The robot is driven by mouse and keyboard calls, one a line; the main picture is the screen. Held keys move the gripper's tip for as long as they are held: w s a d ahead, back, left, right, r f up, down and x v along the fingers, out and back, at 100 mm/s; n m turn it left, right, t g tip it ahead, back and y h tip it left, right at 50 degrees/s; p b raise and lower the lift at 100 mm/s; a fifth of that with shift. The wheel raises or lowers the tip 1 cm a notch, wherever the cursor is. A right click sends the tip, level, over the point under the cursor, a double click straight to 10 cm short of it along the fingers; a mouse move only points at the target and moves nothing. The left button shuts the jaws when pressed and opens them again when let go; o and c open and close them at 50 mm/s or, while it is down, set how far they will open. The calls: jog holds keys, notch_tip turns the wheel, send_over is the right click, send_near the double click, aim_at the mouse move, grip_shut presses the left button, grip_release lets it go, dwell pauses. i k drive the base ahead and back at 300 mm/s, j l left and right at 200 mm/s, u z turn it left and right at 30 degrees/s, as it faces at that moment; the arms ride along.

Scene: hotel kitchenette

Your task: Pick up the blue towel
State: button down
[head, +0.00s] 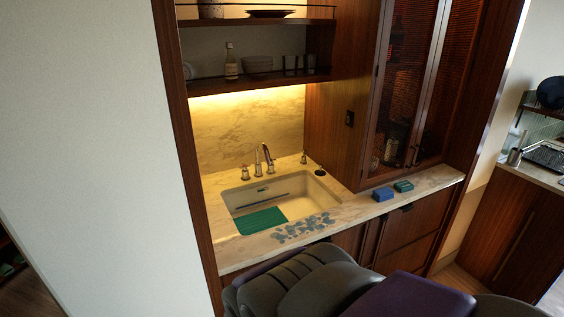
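A small blue folded block (383,194), which looks like the blue towel, lies on the marble counter (440,178) to the right of the sink. A similar green one (403,186) lies just beside it, to the right and slightly farther back. Nothing covers the blue one. My folded dark arm fills the bottom middle of the head view, below and in front of the counter. My gripper's fingers do not show, and no contact with the blue towel is visible.
The sink (250,195) with a green mat (261,221) and taps (268,158) is to the left. A grey-blue patterned patch (303,228) lies on the counter's front edge. A tall glass-door cabinet (405,85) rises behind the towels. Counter right of them is clear.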

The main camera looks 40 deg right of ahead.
aim_at(384, 194)
jog(key=z, duration=1.85)
jog(key=i+l+u, duration=0.1)
jog(key=i+l, duration=0.15)
jog(key=i, duration=0.3)
jog(key=i+l+u, duration=0.15)
jog(key=i+l, duration=0.15)
jog(key=i, duration=0.3)
jog(key=i+l+u, duration=0.1)
jog(key=i+l, duration=0.25)
jog(key=i, duration=0.15)
